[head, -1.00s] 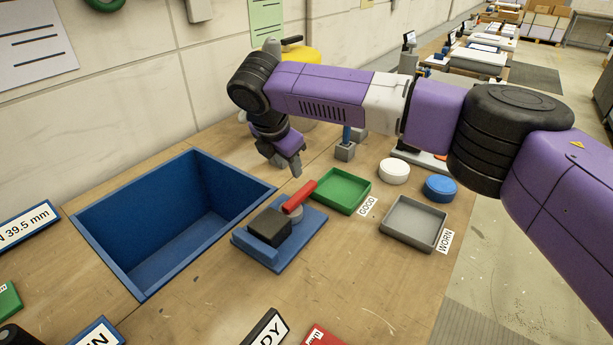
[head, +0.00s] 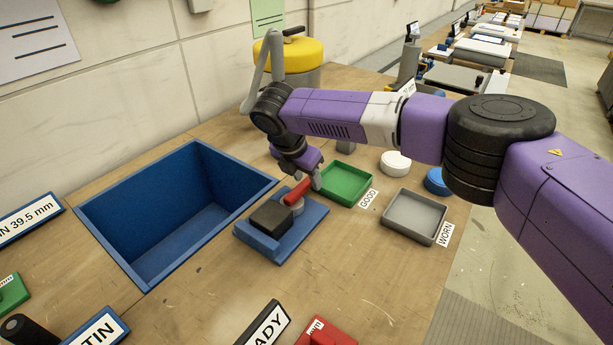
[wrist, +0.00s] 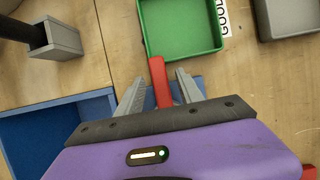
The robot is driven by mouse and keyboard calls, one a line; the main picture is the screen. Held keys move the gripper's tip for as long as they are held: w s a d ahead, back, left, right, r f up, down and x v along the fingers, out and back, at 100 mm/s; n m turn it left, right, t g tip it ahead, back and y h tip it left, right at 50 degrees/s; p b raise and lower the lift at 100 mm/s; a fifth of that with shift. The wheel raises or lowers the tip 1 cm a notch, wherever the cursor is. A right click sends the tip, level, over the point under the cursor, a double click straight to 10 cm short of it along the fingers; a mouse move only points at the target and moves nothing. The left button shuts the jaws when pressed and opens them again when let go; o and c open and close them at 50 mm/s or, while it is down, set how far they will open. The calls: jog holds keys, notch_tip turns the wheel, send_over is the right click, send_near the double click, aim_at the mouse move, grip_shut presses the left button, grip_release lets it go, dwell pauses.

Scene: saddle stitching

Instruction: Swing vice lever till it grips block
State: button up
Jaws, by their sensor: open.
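The blue vice (head: 300,236) sits on the bench between the blue bin and the trays. A dark block (head: 271,217) rests in it. Its red lever (head: 298,193) points up and to the right from a grey pivot. My gripper (head: 309,183) is at the lever's outer end. In the wrist view, my gripper (wrist: 158,88) is open, with one finger on each side of the red lever (wrist: 160,80). I cannot tell whether either finger touches it. The block and most of the vice are hidden behind my gripper in the wrist view.
A deep blue bin (head: 125,268) stands left of the vice. A green tray (head: 347,186) marked GOOD lies just beyond the lever, and a grey tray (head: 414,218) marked WORN lies to the right.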

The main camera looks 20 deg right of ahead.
grip_shut()
dwell(1.4)
